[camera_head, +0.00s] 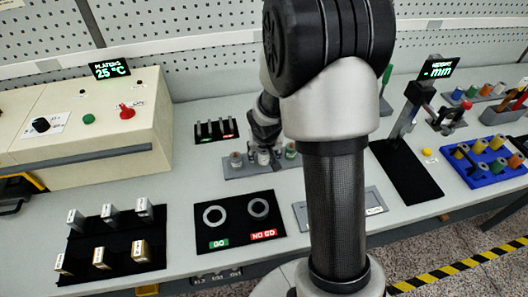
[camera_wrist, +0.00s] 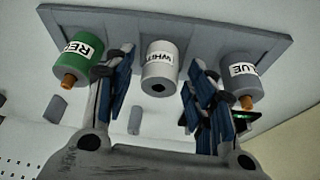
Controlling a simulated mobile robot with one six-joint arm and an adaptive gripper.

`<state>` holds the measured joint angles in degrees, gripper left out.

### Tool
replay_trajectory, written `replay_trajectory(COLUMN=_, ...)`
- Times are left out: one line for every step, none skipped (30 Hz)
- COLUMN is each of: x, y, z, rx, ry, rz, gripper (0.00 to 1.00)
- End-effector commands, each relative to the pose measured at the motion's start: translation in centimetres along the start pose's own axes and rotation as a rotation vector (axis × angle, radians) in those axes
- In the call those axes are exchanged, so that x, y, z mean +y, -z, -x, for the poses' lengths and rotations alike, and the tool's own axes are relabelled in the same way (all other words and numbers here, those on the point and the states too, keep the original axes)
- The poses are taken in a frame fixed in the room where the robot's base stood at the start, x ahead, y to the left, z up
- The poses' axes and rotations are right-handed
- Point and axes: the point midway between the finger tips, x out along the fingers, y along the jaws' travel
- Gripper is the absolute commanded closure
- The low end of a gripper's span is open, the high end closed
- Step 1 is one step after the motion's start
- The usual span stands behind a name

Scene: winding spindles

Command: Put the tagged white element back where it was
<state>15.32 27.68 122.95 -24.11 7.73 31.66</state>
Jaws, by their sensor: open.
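The white element (camera_wrist: 161,70) is a white cylinder with a tag reading WHITE and a dark hole in its end. It sits at the middle of a grey rack (camera_wrist: 195,22), between a green cylinder tagged RED (camera_wrist: 72,50) and a grey cylinder tagged BLUE (camera_wrist: 238,72). In the head view the rack (camera_head: 232,174) stands on the bench with the white element (camera_head: 263,157) in the middle. My gripper (camera_wrist: 160,62) is open, one finger on each side of the white element, with visible gaps. In the head view my arm hides part of the rack.
A black mat (camera_head: 240,243) with GO and NO GO rings lies in front of the rack. A dark holder with small upright pieces (camera_head: 215,132) stands behind it. The platens box (camera_head: 85,130) is at left, and a black mat with tagged blocks (camera_head: 115,246) lies before it.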

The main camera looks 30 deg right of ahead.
Motion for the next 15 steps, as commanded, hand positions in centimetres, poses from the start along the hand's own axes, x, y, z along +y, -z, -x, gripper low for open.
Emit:
replay_trajectory(x=0.0, y=0.0, z=0.0, rx=0.000, ry=0.000, rz=0.000, gripper=0.50)
replay_trajectory(x=0.0, y=0.0, z=0.1, rx=0.000, ry=0.000, rz=0.000, gripper=0.50)
replay_trajectory(x=0.0, y=0.1, z=0.2, rx=0.000, ry=0.000, rz=0.000, gripper=0.50)
replay_trajectory(x=0.0, y=0.1, z=0.3, rx=0.000, ry=0.000, rz=0.000, gripper=0.50)
replay_trajectory(x=0.0, y=0.2, z=0.5, rx=0.000, ry=0.000, rz=0.000, gripper=0.50)
replay_trajectory(x=0.0, y=0.3, z=1.1, rx=0.001, ry=0.000, rz=0.000, gripper=0.50)
replay_trajectory(x=0.0, y=0.3, z=1.5, rx=0.001, ry=0.000, rz=0.000, gripper=0.50)
replay_trajectory(x=0.0, y=0.3, z=2.1, rx=0.002, ry=0.000, rz=0.000, gripper=0.50)
replay_trajectory(x=0.0, y=0.4, z=3.0, rx=0.003, ry=0.001, rz=-0.001, gripper=0.50)
replay_trajectory(x=0.0, y=0.4, z=3.7, rx=0.003, ry=0.001, rz=-0.001, gripper=0.50)
replay_trajectory(x=0.0, y=0.4, z=4.4, rx=0.004, ry=0.001, rz=0.000, gripper=0.50)
replay_trajectory(x=0.0, y=0.4, z=5.3, rx=0.003, ry=0.000, rz=-0.001, gripper=0.50)
replay_trajectory(x=0.0, y=0.4, z=6.0, rx=0.003, ry=0.000, rz=-0.001, gripper=0.50)
replay_trajectory(x=0.0, y=0.4, z=6.7, rx=0.003, ry=0.000, rz=0.000, gripper=0.50)
replay_trajectory(x=0.0, y=0.4, z=7.6, rx=0.003, ry=0.001, rz=-0.001, gripper=0.50)
